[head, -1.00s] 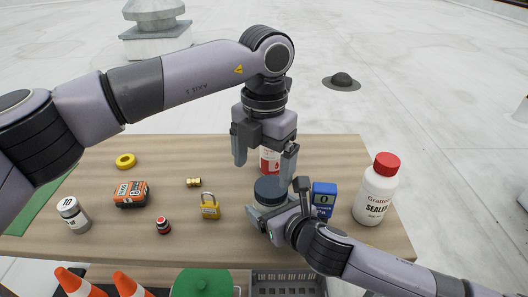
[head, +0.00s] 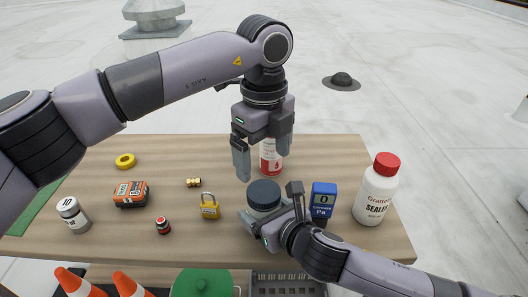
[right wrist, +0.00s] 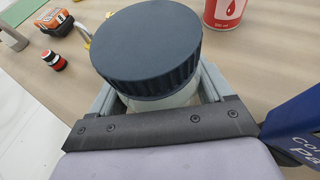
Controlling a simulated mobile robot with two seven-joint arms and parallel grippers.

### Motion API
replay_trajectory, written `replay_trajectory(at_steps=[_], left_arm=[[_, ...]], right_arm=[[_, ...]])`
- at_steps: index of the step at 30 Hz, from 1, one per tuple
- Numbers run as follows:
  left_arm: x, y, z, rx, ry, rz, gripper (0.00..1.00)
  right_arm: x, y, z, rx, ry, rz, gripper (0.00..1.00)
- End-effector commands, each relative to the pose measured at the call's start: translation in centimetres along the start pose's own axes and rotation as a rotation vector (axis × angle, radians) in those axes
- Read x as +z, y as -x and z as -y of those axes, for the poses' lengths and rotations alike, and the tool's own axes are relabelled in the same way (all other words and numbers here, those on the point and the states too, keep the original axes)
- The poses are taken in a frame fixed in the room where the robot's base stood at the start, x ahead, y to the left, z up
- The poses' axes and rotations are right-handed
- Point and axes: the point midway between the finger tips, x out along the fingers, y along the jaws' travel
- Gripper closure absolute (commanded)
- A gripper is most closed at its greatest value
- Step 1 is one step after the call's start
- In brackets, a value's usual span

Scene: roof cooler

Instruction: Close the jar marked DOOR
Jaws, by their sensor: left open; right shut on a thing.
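A jar with a dark blue ribbed lid (head: 264,193) stands near the front middle of the table. In the right wrist view the lid (right wrist: 147,45) sits on the pale jar body (right wrist: 165,98); I cannot tell how tightly. No DOOR marking is visible. My right gripper (head: 258,222) is shut on the jar body below the lid, with a finger on each side in the wrist view. My left gripper (head: 263,160) is open and empty, pointing down above and slightly behind the lid, apart from it.
A blue gauge (head: 323,200) stands close right of the jar, with a white sealer bottle (head: 375,190) beyond. A red-and-white can (head: 270,158) is behind. A yellow padlock (head: 209,207), brass fitting (head: 194,182), orange box (head: 131,194) and small white jar (head: 72,214) lie left.

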Motion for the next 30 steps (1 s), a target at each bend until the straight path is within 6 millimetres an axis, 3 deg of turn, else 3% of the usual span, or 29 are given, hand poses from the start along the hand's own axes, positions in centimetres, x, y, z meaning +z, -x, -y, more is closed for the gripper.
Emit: replay_trajectory(at_steps=[14,30], left_arm=[[0.0,-0.5,0.0,0.001,0.013,0.000,0.08],[0.0,-7.5,0.0,0.001,0.013,-0.002,0.08]], right_arm=[[0.0,0.0,0.1,-0.001,0.000,-0.001,1.00],[0.0,0.0,0.1,-0.001,0.000,0.000,1.00]])
